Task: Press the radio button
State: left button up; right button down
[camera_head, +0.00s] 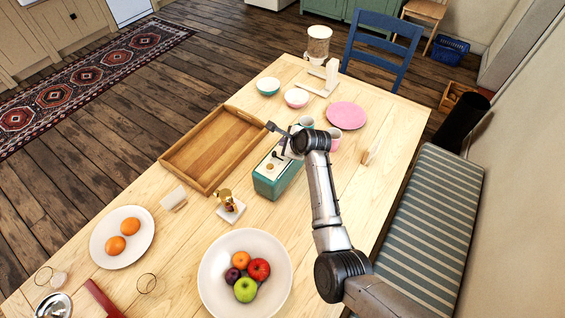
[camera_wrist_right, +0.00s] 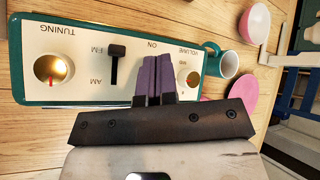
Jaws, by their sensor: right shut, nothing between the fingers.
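The radio (camera_head: 265,186) is a teal box with a pale control panel, standing on the wooden table. In the right wrist view its panel (camera_wrist_right: 84,40) shows a brass tuning knob (camera_wrist_right: 53,69), a black FM/AM slider (camera_wrist_right: 116,52) and a volume knob (camera_wrist_right: 190,72). My right gripper (camera_wrist_right: 156,58) is shut and empty, its purple fingertips over the panel just below the ON label, between slider and volume knob. They hide the spot under them, and I cannot tell whether they touch it. In the head view my right wrist is above the radio's far end. My left gripper is not in view.
A wooden tray (camera_head: 180,160) lies left of the radio. Mugs (camera_head: 306,122), a pink plate (camera_head: 346,115) and bowls (camera_head: 268,86) stand beyond it. A brass-coloured item on a white base (camera_head: 230,213) and a fruit bowl (camera_head: 212,290) stand nearer.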

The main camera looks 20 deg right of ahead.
jog(key=shift+f, duration=0.25)
dwell(0.3)
jog(key=shift+f+p, duration=0.3)
dwell(0.4)
jog(key=shift+r+p, duration=0.35)
jog(key=shift+p, duration=0.25)
jog(key=shift+r+p, duration=0.2)
jog(key=shift+p, duration=0.2)
